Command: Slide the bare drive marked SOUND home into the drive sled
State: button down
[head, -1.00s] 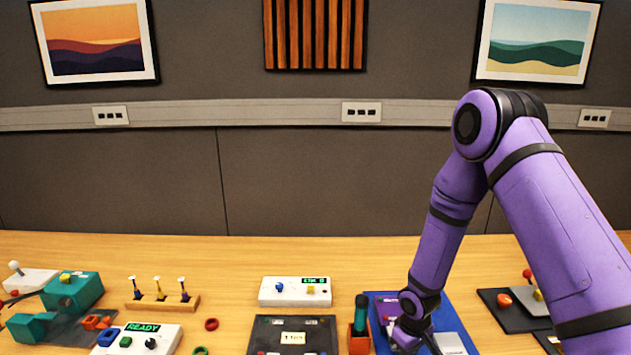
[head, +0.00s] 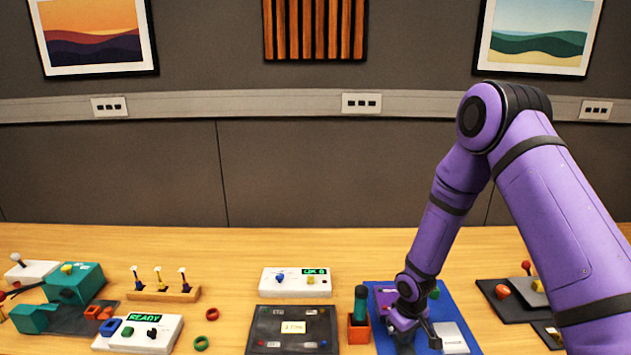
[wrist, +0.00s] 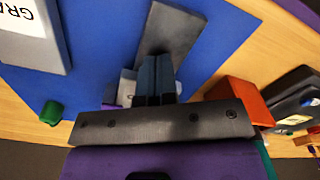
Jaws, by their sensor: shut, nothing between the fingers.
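My gripper (wrist: 155,72) is shut and empty, low over the blue mat (wrist: 100,75). In the wrist view a bare grey slab (wrist: 172,35) lies just beyond and beside the fingertips; I cannot tell whether they touch. A second grey slab (wrist: 35,45) with a white label reading "GRA" lies at the upper left. No SOUND mark is readable, and I cannot tell which part is the drive sled. In the head view my gripper (head: 408,335) is largely hidden by its wrist, between a purple block (head: 385,299) and a pale grey slab (head: 452,338).
An orange holder (head: 358,333) with a dark green cylinder stands at the mat's left edge. A dark panel (head: 300,313) lies further left, black trays (head: 500,312) to the right.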

jog(key=shift+w, duration=2.15)
jog(key=shift+w, duration=0.3)
jog(key=shift+w, duration=0.15)
jog(key=shift+r, duration=0.1)
jog(key=shift+s+r, duration=0.2)
jog(key=shift+r, duration=0.95)
jog(key=shift+s+r, duration=0.15)
jog(key=shift+r, duration=0.95)
jog(key=shift+s+r, duration=0.2)
jog(key=shift+r, duration=0.95)
